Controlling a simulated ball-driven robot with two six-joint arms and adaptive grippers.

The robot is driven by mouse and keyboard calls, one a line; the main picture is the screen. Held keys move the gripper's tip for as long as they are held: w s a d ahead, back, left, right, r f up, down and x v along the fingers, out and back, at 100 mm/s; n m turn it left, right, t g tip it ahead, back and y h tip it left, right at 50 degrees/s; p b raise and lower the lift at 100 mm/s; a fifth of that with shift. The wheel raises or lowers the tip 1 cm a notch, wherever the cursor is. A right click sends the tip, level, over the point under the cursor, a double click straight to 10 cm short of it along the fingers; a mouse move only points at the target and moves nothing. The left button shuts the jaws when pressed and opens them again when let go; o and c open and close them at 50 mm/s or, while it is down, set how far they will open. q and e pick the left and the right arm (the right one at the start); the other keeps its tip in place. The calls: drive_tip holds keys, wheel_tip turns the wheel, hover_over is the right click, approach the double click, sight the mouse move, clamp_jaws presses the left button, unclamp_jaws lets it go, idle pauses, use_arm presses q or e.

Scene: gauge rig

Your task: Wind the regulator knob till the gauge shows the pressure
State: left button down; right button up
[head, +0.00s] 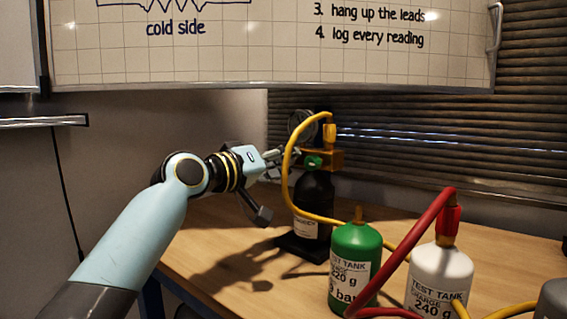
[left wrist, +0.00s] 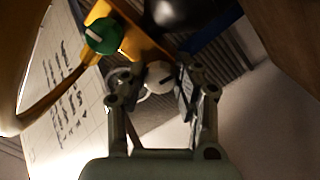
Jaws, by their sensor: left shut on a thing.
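The regulator is a brass block (head: 327,157) on top of a black bottle (head: 316,196). A green knob (head: 313,162) is on its front; it also shows in the left wrist view (left wrist: 102,36). A pale grey knob (left wrist: 160,77) with a dark mark sits on the side of the block. My left gripper (head: 288,156) reaches the regulator from the left. In the left wrist view its fingers (left wrist: 157,90) are shut on the pale grey knob. The round gauge (head: 301,123) is behind the yellow hose; its face and needle cannot be read. My right gripper is not in view.
A yellow hose (head: 291,160) loops from the regulator around the bottle's front. A green test tank (head: 356,250) and a white test tank (head: 440,272) with a red hose (head: 412,243) stand at the front right. The table's left part (head: 200,262) is free.

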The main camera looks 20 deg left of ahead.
use_arm(q)
drive_tip(key=shift+f, duration=0.2)
drive_tip(key=c, duration=1)
unclamp_jaws()
drive_tip(key=shift+r, duration=0.1)
drive_tip(key=v, duration=1.2)
drive_tip(key=shift+s, duration=0.1)
